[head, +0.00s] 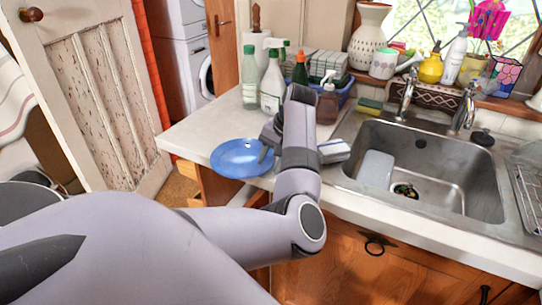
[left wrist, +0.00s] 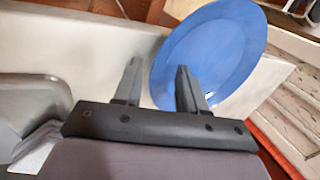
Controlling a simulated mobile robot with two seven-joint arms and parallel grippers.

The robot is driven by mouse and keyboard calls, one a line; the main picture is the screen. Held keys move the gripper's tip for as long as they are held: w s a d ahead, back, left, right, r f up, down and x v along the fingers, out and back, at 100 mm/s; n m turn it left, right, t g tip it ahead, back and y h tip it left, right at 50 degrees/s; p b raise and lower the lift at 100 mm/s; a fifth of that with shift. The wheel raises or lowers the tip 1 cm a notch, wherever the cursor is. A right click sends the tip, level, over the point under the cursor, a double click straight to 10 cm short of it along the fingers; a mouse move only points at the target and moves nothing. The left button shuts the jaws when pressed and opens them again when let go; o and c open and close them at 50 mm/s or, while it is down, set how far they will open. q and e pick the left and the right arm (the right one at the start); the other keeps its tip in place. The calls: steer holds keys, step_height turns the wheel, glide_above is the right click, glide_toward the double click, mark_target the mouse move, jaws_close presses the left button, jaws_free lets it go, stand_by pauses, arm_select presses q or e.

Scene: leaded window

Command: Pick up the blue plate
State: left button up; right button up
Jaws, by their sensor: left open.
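The blue plate (head: 238,157) lies on the pale worktop near its front left edge, above an open drawer. My left gripper (head: 269,141) is at the plate's right rim, partly hidden by my own arm. In the left wrist view the plate (left wrist: 220,50) fills the upper right. There my left gripper (left wrist: 158,67) is open and empty, one finger overlapping the plate and the other left of its rim. I cannot tell whether a finger touches the plate. My right gripper is not in view.
Bottles (head: 271,84) and a soap dispenser (head: 328,103) stand behind my arm. A small white and blue box (head: 333,151) lies right of it, beside the steel sink (head: 458,182). The worktop (head: 205,125) behind and left of the plate is clear.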

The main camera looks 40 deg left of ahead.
arm_select(q)
steer(key=s+v, duration=0.1)
steer(key=v, duration=0.6)
steer(key=shift+w+b, duration=0.3)
steer(key=shift+w, duration=0.1)
